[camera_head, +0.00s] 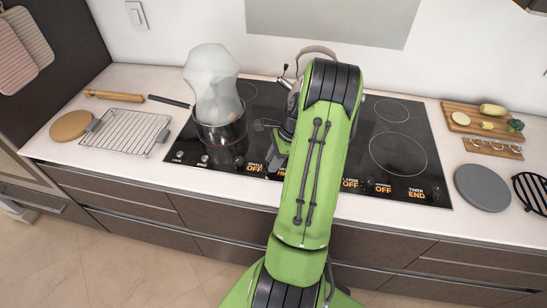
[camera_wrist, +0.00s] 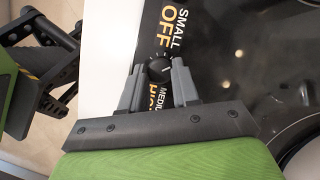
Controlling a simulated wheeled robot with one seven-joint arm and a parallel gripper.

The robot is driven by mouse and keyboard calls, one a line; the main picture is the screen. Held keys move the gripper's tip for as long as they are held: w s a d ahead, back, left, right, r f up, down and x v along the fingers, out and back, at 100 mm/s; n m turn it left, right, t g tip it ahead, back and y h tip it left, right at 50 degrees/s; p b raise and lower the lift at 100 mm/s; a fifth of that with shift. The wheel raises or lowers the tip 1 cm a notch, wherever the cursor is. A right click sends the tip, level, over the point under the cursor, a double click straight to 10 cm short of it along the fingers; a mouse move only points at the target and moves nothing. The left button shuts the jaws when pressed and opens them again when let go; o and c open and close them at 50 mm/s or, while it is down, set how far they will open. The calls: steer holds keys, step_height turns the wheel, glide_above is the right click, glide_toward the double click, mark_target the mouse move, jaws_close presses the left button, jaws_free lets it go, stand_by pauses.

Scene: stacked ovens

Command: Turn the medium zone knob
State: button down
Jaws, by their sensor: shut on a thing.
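The medium zone knob (camera_wrist: 159,70) is a small dark round knob with a light pointer mark, on the black cooktop panel in the wrist view. It sits between the "SMALL OFF" label and the partly covered "MEDIUM" label, whose orange reading starts with "HI". My gripper (camera_wrist: 158,66) has its two grey fingers on either side of the knob and is shut on it. In the head view my green arm hides the knob and most of the gripper.
The black cooktop (camera_head: 397,127) has a pot (camera_head: 222,131) with steam above it on the left. A wire rack (camera_head: 127,132) lies farther left. A cutting board (camera_head: 461,121) with vegetables and a grey round plate (camera_head: 482,187) lie on the right. A kettle stands behind my arm.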

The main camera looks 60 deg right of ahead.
steer(key=n+g+p, duration=0.1)
steer(key=n, duration=0.1)
steer(key=n+g+p, duration=0.1)
steer(key=n+p, duration=0.1)
steer(key=n, duration=0.1)
steer(key=shift+w+d+r+y, duration=0.1)
steer(key=shift+w+y, duration=0.1)
steer(key=shift+y, duration=0.2)
steer(key=n, duration=0.2)
steer(key=n+g, duration=0.1)
steer(key=n, duration=0.1)
steer(key=n+g, duration=0.1)
steer(key=shift+w+n, duration=0.25)
steer(key=shift+n, duration=0.15)
steer(key=n+g, duration=0.1)
steer(key=n, duration=0.1)
steer(key=n+g, duration=0.1)
steer(key=n, duration=0.2)
steer(key=shift+w+n+h+b, duration=0.2)
steer(key=shift+n+h+b, duration=0.1)
steer(key=shift+h+b, duration=0.1)
steer(key=n, duration=0.2)
steer(key=n+h, duration=0.1)
steer(key=n+g+b, duration=0.1)
steer(key=n, duration=0.1)
steer(key=shift+w+a+n+h, duration=0.1)
steer(key=shift+a+n+h, duration=0.15)
steer(key=shift+n+h, duration=0.05)
steer(key=c, duration=0.8)
jaws_free()
